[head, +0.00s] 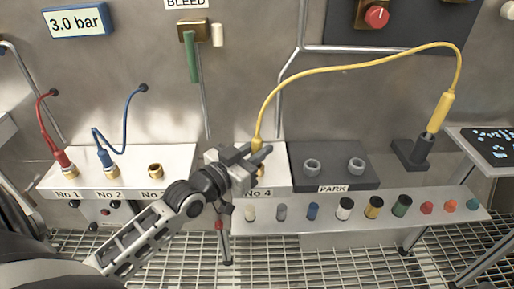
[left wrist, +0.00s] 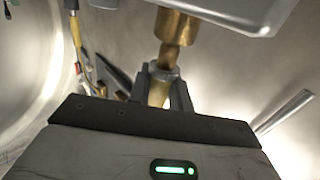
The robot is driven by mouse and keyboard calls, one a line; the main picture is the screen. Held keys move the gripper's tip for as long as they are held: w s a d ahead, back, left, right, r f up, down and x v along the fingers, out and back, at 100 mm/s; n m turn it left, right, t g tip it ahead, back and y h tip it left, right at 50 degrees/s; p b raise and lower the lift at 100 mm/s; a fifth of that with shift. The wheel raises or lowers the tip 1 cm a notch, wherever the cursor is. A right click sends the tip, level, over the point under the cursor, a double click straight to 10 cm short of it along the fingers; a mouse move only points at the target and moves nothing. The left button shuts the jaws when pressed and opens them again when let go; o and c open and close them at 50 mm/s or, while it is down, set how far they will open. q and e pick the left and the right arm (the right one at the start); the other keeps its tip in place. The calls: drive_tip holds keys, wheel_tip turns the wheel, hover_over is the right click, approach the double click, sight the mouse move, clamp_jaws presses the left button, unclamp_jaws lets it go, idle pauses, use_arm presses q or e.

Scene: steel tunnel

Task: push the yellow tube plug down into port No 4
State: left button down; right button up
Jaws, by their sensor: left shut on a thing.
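The yellow tube plug (head: 257,143) is upright over the white block's No 4 place, with its yellow tube rising from its top. My left gripper (head: 262,154) is shut on it; the jaws hide its middle. A bit of brass of port No 4 (head: 261,171) shows just below the jaws, above the "No 4" label. In the left wrist view the jaws (left wrist: 165,88) hold the plug (left wrist: 158,95), in line with the brass port (left wrist: 176,28) on the block. They look touching or nearly so; how deep the plug sits I cannot tell. My right gripper is not in view.
A red plug (head: 64,160) and a blue plug (head: 106,158) stand at No 1 and No 2. The dark PARK block (head: 333,178) is at right. The tube arches to a yellow handle (head: 438,112). A shelf (head: 300,222) holds several caps.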

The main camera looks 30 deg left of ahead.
use_arm(q)
drive_tip(key=shift+f+b, duration=0.65)
drive_tip(key=shift+f, duration=0.55)
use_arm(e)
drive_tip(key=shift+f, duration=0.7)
use_arm(q)
drive_tip(key=c, duration=1.2)
unclamp_jaws()
drive_tip(key=shift+s+a, duration=0.5)
drive_tip(key=shift+s, duration=2.1)
drive_tip(key=shift+s+a, duration=0.5)
drive_tip(key=shift+s, duration=2.1)
drive_tip(key=shift+s+a, duration=0.5)
drive_tip(key=shift+s, duration=2.1)
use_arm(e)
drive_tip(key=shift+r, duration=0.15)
